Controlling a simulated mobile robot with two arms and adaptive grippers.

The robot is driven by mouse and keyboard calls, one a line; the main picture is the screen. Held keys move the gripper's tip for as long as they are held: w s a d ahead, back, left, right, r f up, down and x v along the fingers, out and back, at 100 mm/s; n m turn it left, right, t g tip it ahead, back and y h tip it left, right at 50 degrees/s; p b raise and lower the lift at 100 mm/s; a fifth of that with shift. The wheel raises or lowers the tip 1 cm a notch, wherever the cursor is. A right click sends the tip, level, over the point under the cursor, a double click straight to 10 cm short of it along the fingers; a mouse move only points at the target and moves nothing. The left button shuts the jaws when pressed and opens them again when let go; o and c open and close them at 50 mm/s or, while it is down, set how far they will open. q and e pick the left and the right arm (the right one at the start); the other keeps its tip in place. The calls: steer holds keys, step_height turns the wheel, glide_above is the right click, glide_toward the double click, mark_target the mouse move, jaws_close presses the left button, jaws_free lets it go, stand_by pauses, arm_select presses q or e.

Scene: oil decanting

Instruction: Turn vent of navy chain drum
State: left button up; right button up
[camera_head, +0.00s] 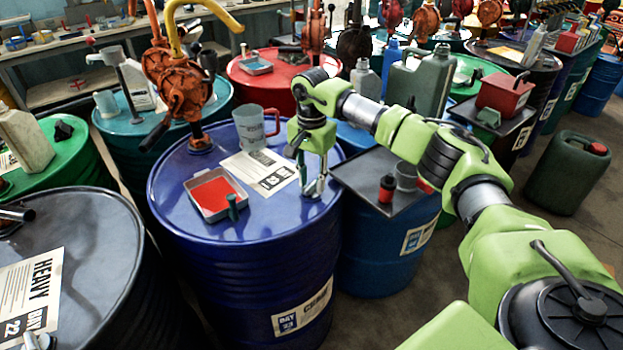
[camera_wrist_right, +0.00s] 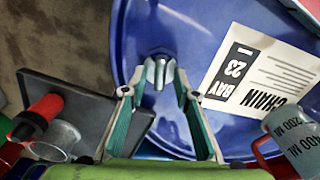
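The navy chain drum (camera_head: 265,215) stands in the middle of the head view, with a "BAY 23" label on its side. Its blue lid (camera_wrist_right: 150,25) fills much of the right wrist view. The vent (camera_wrist_right: 159,73) is a metal winged fitting near the lid's edge. My right gripper (camera_head: 314,184) points down over the lid's right edge. In the wrist view the right gripper (camera_wrist_right: 153,90) is open, with its green-padded fingers apart. The vent appears between and just beyond the fingertips; contact cannot be told. My left gripper is not in view.
On the lid are a red-filled tray (camera_head: 213,192), a small green bottle (camera_head: 232,207), a paper sheet (camera_head: 260,170), a measuring jug (camera_head: 250,128) and an orange pump (camera_head: 180,85). A dark tray (camera_head: 360,180) with a red-capped bottle (camera_head: 387,188) sits to the right.

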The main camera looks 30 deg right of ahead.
jaws_close()
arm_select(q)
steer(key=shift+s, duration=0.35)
arm_select(e)
steer(key=shift+m, duration=0.3)
steer(key=m, duration=0.4)
steer(key=shift+r+p, duration=0.1)
steer(key=shift+p, duration=0.25)
steer(key=m, duration=0.5)
steer(key=shift+s+p, duration=0.1)
steer(key=shift+p, duration=0.2)
steer(key=m, duration=0.4)
steer(key=shift+p, duration=0.3)
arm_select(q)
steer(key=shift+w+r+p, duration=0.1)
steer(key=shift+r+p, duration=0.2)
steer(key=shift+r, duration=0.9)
arm_select(e)
steer(key=shift+m, duration=2.2)
